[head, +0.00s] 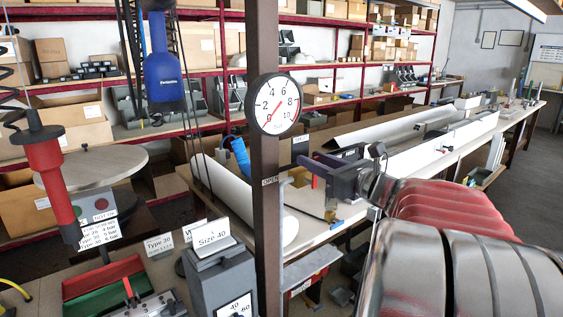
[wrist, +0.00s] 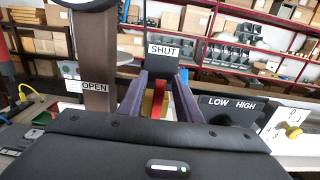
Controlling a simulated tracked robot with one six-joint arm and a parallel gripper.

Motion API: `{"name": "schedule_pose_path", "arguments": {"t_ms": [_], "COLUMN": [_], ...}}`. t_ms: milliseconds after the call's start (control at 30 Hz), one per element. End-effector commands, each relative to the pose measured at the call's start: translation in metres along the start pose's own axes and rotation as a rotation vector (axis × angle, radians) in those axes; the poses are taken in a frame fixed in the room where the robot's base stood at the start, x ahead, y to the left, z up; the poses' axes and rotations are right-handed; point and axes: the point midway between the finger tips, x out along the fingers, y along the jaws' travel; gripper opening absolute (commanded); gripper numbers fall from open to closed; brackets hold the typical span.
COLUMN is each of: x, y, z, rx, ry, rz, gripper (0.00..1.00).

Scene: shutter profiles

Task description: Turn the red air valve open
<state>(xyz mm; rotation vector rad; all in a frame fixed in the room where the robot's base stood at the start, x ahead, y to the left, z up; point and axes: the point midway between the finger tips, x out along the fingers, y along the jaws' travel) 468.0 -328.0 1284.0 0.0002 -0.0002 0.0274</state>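The red air valve handle (wrist: 159,92) shows in the wrist view between the purple fingers of my gripper (wrist: 160,88), with yellow parts beside it. The fingers stand apart on either side of the handle, and gaps seem to show, so the gripper looks open. Whether a finger touches the handle I cannot tell. A SHUT label (wrist: 163,50) stands just behind the handle. An OPEN label (wrist: 95,87) is to the left, on the brown post.
The brown post (head: 264,220) carries a round pressure gauge (head: 275,104) close to my gripper. A LOW/HIGH panel (wrist: 230,108) is at the right in the wrist view. A grey Size 40 box (head: 222,278) stands left of the post. A long bench with white profiles (head: 395,125) lies behind.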

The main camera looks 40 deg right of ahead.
Motion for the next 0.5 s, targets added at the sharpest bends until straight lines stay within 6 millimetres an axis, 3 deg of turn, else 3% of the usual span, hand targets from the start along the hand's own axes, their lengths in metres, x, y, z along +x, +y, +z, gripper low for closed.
{"name": "schedule_pose_path", "arguments": {"t_ms": [500], "x": [-0.0005], "y": [-0.0003], "z": [-0.0001], "rx": [0.0], "ry": [0.0], "rz": [0.0], "gripper": [0.0]}}
